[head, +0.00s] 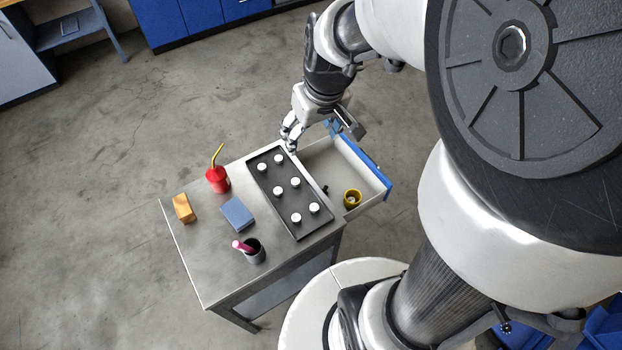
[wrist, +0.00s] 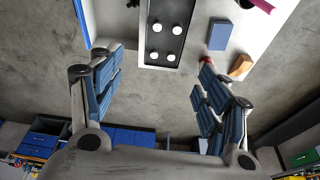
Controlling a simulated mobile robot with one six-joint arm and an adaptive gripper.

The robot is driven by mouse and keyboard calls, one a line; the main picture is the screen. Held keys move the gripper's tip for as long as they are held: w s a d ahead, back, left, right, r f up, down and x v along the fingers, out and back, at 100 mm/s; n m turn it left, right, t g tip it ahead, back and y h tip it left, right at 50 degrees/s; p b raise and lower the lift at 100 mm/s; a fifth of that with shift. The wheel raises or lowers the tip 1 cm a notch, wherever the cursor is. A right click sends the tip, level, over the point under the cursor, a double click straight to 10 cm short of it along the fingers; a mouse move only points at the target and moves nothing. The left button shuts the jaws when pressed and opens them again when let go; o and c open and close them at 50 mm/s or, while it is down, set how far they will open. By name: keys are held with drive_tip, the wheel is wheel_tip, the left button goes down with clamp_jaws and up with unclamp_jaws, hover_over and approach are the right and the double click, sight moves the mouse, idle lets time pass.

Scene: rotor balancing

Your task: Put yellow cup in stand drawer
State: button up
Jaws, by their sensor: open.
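The yellow cup (head: 352,199) is inside the open stand drawer (head: 375,172), near its front right end. Its round opening faces up, and something pale shows inside it. The drawer is pulled out from the stand (head: 195,252) and has a blue front. My gripper (head: 291,137) is by the far end of the stand, near the black tray and the drawer's far corner, away from the cup. In the wrist view my gripper (wrist: 160,62) has its fingers spread wide with nothing between them. The cup does not show in the wrist view.
The black tray (head: 270,195) with several white round pieces lies beside the drawer. A red can (head: 217,180) with a yellow spout, an orange block (head: 183,208), a blue block (head: 238,214) and a dark holder (head: 256,253) stand on the top. A small black item (head: 325,189) lies in the drawer.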

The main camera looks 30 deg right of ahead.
drive_tip(key=s+a+r, duration=0.4)
drive_tip(key=s, duration=0.4)
drive_tip(key=s+a+r+t, duration=0.1)
drive_tip(key=s+a+r, duration=0.2)
drive_tip(key=s, duration=0.4)
drive_tip(key=shift+s+a+r, duration=0.35)
drive_tip(key=shift+s+a, duration=0.05)
drive_tip(key=shift+a, duration=0.25)
wheel_tip(320, 180, down, 3)
drive_tip(key=b, duration=0.3)
drive_tip(key=shift+f, duration=0.1)
drive_tip(key=shift+r, duration=0.2)
drive_tip(key=shift+c, duration=0.2)
